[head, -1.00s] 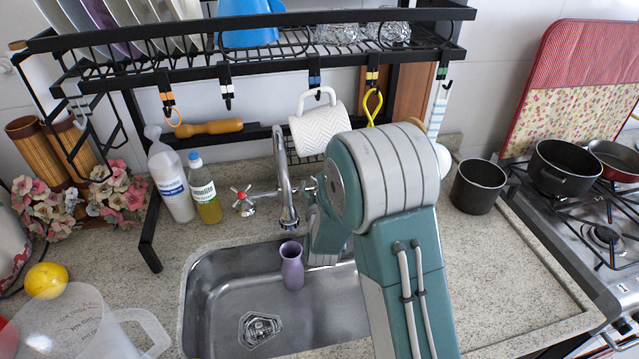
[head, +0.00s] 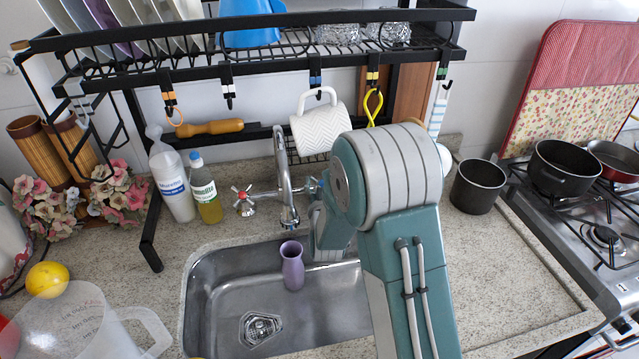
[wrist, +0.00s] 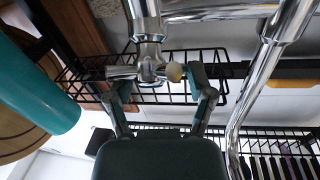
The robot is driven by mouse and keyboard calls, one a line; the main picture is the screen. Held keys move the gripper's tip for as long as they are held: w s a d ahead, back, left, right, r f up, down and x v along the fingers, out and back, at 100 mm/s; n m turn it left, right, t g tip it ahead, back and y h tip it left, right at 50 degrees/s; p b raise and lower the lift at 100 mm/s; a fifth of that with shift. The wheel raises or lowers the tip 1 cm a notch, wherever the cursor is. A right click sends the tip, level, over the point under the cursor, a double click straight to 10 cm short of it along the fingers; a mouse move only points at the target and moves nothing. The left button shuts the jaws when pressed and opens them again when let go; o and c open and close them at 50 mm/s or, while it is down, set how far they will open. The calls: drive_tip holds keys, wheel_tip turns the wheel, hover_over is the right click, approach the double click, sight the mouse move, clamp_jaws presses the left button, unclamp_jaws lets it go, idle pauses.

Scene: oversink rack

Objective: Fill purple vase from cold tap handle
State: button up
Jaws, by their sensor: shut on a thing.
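The purple vase (head: 292,268) stands upright in the sink basin, below the end of the chrome tap spout (head: 289,215). I see no water stream, and the vase's inside is too small to judge. The cold tap handle, a chrome cross with a pale knob (wrist: 174,72), is between my gripper's fingers (wrist: 160,80) in the wrist view. My gripper is shut on this handle. In the head view my arm mostly hides the gripper and that handle, to the right of the spout. The red-marked tap handle (head: 244,201) is on the left.
The black rack (head: 270,50) spans above the sink, with a white mug (head: 321,125) hanging close to my arm. Bottles (head: 205,190) stand left of the tap. A dark pot (head: 478,187) stands right. The sink basin (head: 225,290) is otherwise mostly clear.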

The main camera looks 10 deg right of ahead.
drive_tip(key=shift+s+f+n+y, duration=0.1)
drive_tip(key=shift+f+n+y, duration=0.05)
drive_tip(key=shift+n+y, duration=0.65)
drive_tip(key=shift+f+n+y, duration=0.1)
drive_tip(key=shift+n+y, duration=0.6)
drive_tip(key=shift+n, duration=0.2)
drive_tip(key=o, duration=1.1)
drive_tip(key=shift+f, duration=0.1)
drive_tip(key=s, duration=1.1)
drive_tip(key=shift+s+d, duration=0.15)
drive_tip(key=shift+s, duration=0.15)
